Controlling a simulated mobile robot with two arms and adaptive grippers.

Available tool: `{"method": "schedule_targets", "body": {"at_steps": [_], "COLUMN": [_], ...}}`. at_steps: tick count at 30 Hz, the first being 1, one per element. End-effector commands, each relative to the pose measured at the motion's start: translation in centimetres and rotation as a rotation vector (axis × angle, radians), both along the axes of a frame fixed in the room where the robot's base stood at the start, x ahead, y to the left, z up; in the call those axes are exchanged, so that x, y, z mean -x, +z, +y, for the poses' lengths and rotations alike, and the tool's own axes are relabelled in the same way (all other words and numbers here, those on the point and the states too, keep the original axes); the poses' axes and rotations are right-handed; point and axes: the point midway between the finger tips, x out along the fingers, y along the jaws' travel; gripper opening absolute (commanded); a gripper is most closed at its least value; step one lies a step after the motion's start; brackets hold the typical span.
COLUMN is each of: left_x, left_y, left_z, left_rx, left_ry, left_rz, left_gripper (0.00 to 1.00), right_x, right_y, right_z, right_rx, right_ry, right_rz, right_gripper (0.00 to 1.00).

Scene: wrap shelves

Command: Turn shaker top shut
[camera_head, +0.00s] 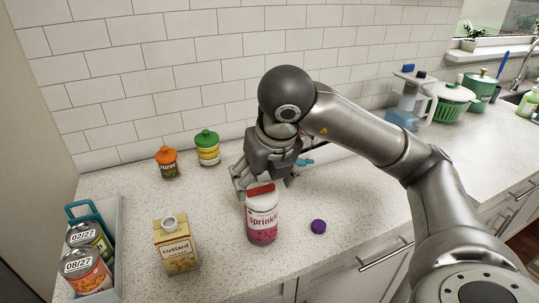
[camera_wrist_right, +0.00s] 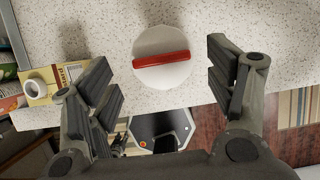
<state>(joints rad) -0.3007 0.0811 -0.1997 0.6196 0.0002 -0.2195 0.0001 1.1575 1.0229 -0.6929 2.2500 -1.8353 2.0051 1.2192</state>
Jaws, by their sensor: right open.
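The sprinkles shaker (camera_head: 262,217) stands upright on the counter, with a white top that carries a raised red bar. In the right wrist view the round white top (camera_wrist_right: 162,76) lies between my fingers, its red bar (camera_wrist_right: 161,59) running nearly left to right. My right gripper (camera_head: 262,187) is open just above and behind the shaker top. In the right wrist view its fingers (camera_wrist_right: 160,85) are spread, one on each side of the top, with gaps on both sides. My left gripper is not in view.
A custard carton (camera_head: 176,245) stands left of the shaker and a purple cap (camera_head: 318,226) lies to its right. An orange-lidded jar (camera_head: 167,162) and a green-lidded jar (camera_head: 207,149) stand behind. A grey bin (camera_head: 113,246) with cans is at far left. The counter's front edge is close.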

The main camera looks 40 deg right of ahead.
Motion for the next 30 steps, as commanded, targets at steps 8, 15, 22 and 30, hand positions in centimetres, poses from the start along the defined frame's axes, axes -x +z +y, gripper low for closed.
{"method": "schedule_targets", "body": {"at_steps": [8, 15, 22, 30], "left_x": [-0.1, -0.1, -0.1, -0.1], "left_y": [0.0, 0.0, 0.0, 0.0], "left_z": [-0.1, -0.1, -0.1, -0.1], "left_rx": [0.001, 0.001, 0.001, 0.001], "left_ry": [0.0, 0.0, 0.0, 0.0], "left_rz": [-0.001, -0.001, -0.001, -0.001], "left_gripper": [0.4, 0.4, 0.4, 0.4], "right_x": [1.1, 2.0, 2.8, 3.5], "right_y": [2.9, 5.1, 7.2, 8.7], "right_z": [0.2, 0.4, 0.6, 0.8], "right_rx": [0.003, 0.001, 0.001, 0.001], "right_ry": [-0.002, -0.002, -0.003, -0.001], "right_rz": [-0.004, -0.005, -0.004, -0.001], "right_gripper": [0.77, 0.77, 0.77, 0.77]}}
